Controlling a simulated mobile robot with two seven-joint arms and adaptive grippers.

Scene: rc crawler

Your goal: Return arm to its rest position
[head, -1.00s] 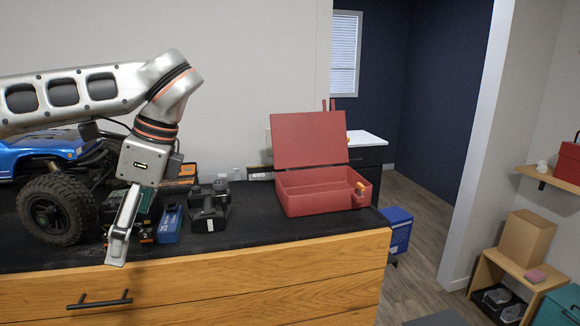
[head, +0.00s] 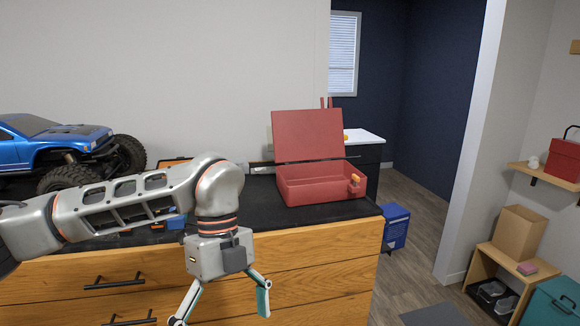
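My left arm comes in from the left, low in the head view, in front of the wooden drawer cabinet (head: 320,262). Its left gripper (head: 222,318) points down with the two fingers spread apart. Nothing shows between the fingers. One fingertip is near the bottom edge of the picture. My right gripper is not in the picture.
A blue RC crawler (head: 60,145) stands on the black countertop (head: 255,215) at the left. An open red toolbox (head: 315,185) sits near the counter's right end. My arm hides most of the small items behind it. A blue box (head: 396,226) stands beyond the cabinet.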

